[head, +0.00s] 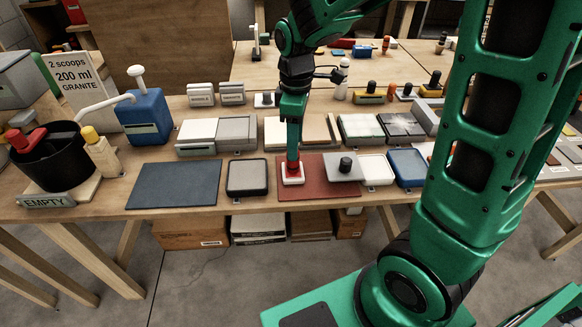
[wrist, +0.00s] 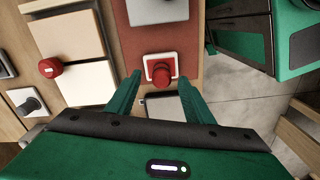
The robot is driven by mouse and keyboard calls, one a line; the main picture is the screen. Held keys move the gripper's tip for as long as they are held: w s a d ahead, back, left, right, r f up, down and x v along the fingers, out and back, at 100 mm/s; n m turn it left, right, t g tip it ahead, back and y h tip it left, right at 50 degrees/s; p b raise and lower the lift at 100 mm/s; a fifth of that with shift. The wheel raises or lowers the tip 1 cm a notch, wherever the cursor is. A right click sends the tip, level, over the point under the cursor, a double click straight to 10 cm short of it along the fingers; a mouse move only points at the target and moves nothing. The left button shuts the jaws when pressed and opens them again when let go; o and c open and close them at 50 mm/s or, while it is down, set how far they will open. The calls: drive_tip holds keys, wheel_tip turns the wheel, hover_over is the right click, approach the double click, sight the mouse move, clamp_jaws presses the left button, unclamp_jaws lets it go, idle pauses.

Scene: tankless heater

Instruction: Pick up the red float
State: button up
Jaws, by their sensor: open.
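A red knobbed piece (head: 292,167), which I take as the red float, stands upright on a small white square base (head: 292,180) on the dark red mat. The wrist view shows it as a red round top (wrist: 162,75) on a white-rimmed red square. My gripper (head: 292,157) points down over it, and the arm's end partly hides it in the head view. In the wrist view my gripper (wrist: 161,79) is open, with one finger on each side of the red piece. Gaps show between the fingers and the piece, and nothing is held.
Another red knob (wrist: 50,68) is by the cream boxes. A grey plate with a dark knob (head: 343,168) shares the red mat (head: 310,198). A dark-rimmed grey tray (head: 247,177) is close on the left. The blue-grey mat (head: 175,185) is bare.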

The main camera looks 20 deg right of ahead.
drive_tip(key=shift+a+f, duration=0.15)
drive_tip(key=shift+f, duration=1.2)
drive_tip(key=shift+a+f, duration=0.15)
drive_tip(key=shift+f, duration=1.15)
clamp_jaws()
drive_tip(key=shift+r, duration=0.1)
wheel_tip(320, 180, up, 18)
drive_tip(key=c, duration=1)
unclamp_jaws()
